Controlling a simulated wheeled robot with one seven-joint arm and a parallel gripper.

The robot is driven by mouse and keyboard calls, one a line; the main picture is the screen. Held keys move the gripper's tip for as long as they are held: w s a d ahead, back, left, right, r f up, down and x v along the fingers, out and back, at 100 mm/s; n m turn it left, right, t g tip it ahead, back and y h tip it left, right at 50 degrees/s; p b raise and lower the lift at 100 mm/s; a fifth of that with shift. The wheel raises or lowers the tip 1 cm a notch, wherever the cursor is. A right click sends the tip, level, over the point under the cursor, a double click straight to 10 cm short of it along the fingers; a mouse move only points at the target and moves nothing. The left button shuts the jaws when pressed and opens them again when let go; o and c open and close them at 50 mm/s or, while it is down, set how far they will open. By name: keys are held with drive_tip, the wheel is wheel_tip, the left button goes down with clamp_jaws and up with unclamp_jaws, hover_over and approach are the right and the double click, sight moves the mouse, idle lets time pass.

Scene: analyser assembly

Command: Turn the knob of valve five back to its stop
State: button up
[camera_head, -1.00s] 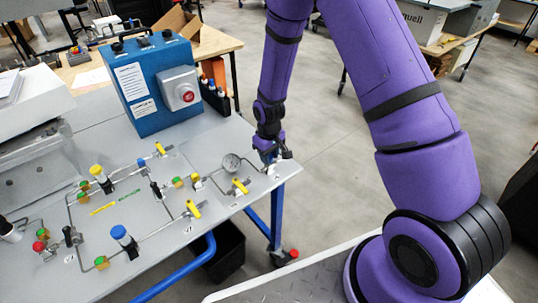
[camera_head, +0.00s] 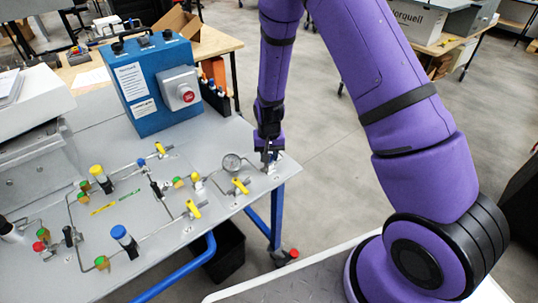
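My gripper (camera_head: 268,160) points down at the right end of the grey panel (camera_head: 215,215), at the end of the tubing line beside the round gauge (camera_head: 231,162). A small fitting (camera_head: 277,157) shows right at its fingers; the fingers cover most of it. Whether they are open or closed on it is too small to tell. Several valves stand on the panel: yellow-handled ones (camera_head: 240,186) and (camera_head: 193,209), a blue knob (camera_head: 119,232) and a yellow knob (camera_head: 97,171). I cannot read which one is numbered five.
A blue box (camera_head: 152,85) with a red button stands behind the panel, with a black holder (camera_head: 216,98) beside it. The panel's right edge is close to my gripper. Open floor lies to the right of the table.

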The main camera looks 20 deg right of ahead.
idle(0.4)
drive_tip(key=o, duration=0.9)
drive_tip(key=shift+r, duration=0.1)
wheel_tip(320, 180, up, 11)
drive_tip(key=shift+f, duration=0.15)
